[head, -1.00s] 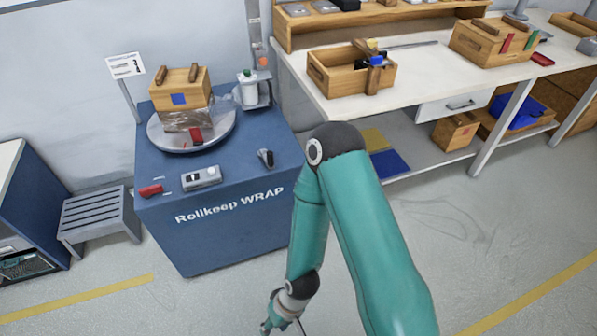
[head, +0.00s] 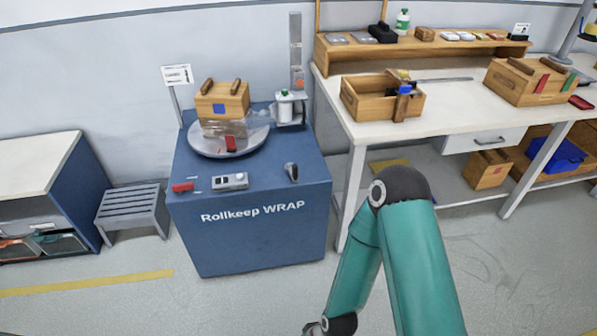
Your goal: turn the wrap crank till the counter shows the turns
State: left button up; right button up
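The blue wrap station (head: 262,245) marked "Rollkeep WRAP" stands left of centre. On its top a black-handled crank (head: 291,172) sits near the front right. A small grey box (head: 230,181), which looks like the counter, is at the front; its reading is too small to tell. Behind, a round grey turntable (head: 200,147) carries a wooden box (head: 222,102) with its lower part in clear film. My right arm hangs at the lower right, in front of the station and apart from it. Its gripper is below the frame. My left gripper is not in view.
A red item (head: 183,187) lies at the station's front left. A film post (head: 296,60) stands behind. A slatted stool (head: 131,210) and a low cabinet (head: 45,190) are to the left. A white workbench (head: 450,112) is to the right. The floor before the station is clear.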

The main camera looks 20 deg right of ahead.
aim_at(293, 169)
jog(key=i, duration=1)
